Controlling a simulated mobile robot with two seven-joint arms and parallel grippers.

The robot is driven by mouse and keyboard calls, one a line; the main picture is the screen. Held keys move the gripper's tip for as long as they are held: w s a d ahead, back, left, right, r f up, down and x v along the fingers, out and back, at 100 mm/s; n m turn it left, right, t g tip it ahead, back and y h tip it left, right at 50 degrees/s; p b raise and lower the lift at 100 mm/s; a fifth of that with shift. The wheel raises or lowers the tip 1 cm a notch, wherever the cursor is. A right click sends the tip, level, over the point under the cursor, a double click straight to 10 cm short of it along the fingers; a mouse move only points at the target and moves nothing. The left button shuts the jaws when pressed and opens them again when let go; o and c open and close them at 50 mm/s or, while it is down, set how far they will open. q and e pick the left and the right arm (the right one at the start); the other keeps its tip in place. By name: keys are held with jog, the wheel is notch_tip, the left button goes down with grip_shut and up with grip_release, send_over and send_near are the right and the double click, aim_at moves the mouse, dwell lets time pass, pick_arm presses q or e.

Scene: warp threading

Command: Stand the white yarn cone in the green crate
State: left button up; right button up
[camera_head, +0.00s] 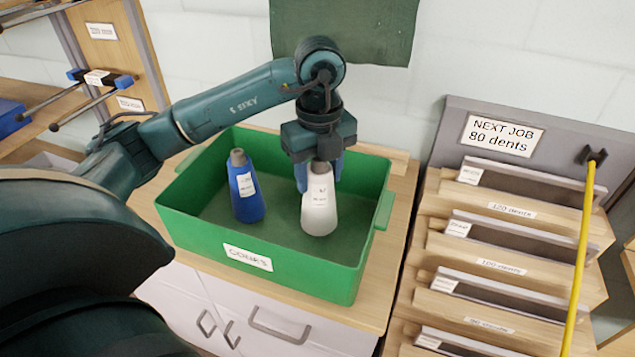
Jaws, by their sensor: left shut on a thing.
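The white yarn cone (319,208) is upright inside the green crate (262,262), right of the middle. My left gripper (320,172) comes down from above and is shut on the cone's upper part, with its blue fingers around the grey tip. The cone's base is near the crate floor; I cannot tell whether it touches. A blue yarn cone (246,190) stands to its left in the crate, apart from it. My right gripper is not in view.
The crate stands on a wooden cabinet top (392,255). At the right is a rack of labelled slots (510,240) with a yellow rod (581,255) in front. There is free floor in the crate around both cones. A green cloth panel (385,30) hangs on the wall behind.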

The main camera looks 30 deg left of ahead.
pick_arm(q)
jog(key=shift+f, duration=1.55)
jog(key=o, duration=0.8)
jog(key=shift+o, duration=0.2)
notch_tip(320, 180, up, 12)
jog(key=shift+r+p, duration=0.15)
jog(key=shift+p, duration=0.2)
